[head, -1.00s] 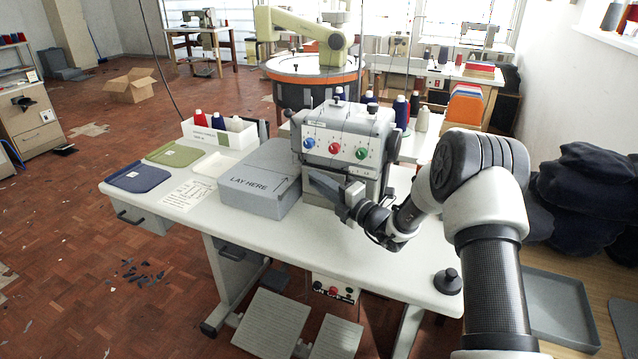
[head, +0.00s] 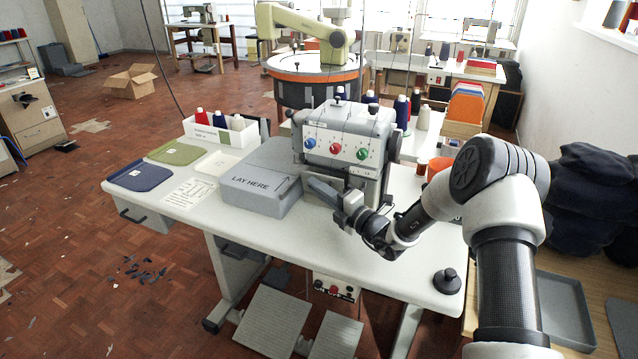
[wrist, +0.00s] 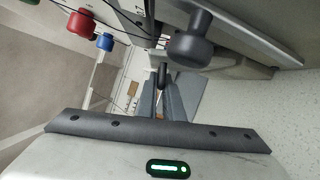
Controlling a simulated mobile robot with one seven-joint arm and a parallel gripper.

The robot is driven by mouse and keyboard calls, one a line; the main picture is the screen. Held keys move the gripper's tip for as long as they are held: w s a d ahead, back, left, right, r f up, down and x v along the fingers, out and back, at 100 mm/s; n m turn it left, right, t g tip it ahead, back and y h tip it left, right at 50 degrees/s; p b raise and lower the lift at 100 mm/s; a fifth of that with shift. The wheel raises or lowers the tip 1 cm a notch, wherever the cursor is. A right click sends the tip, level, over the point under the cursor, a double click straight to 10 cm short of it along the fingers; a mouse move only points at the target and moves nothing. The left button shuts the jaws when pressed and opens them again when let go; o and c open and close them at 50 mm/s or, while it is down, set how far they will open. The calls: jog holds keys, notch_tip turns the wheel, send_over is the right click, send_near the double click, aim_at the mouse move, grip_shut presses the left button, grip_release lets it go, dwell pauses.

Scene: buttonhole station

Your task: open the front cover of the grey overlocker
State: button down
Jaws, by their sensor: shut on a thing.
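The grey overlocker (head: 345,125) stands on the white table, with blue, red and green dials on its face. Its front cover (head: 358,182) is the lower front panel, partly behind my gripper; how far it stands open is hard to tell. My gripper (head: 322,192) is at the lower left of this front, fingers pointing left. In the wrist view the fingers (wrist: 167,103) are closed around a small dark grip (wrist: 162,74), which looks like part of the cover. A larger dark knob (wrist: 191,42) is just beyond, apart from the fingers.
A grey block marked "LAY HERE" (head: 262,190) stands close left of my gripper. A white thread box (head: 222,131), a blue tray (head: 138,176) and a green tray (head: 175,152) are farther left. A black knob-shaped thing (head: 447,281) is at the table's right front.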

jog(key=shift+s+a+f+p, duration=0.15)
jog(key=shift+s+f+p, duration=0.05)
jog(key=shift+s+f, duration=0.3)
jog(key=shift+s+a+f+p, duration=0.15)
jog(key=shift+s+f, duration=0.25)
jog(key=shift+f, duration=0.3)
jog(key=c, duration=1.9)
grip_release()
jog(key=shift+w+a, duration=0.1)
jog(key=shift+r, duration=0.2)
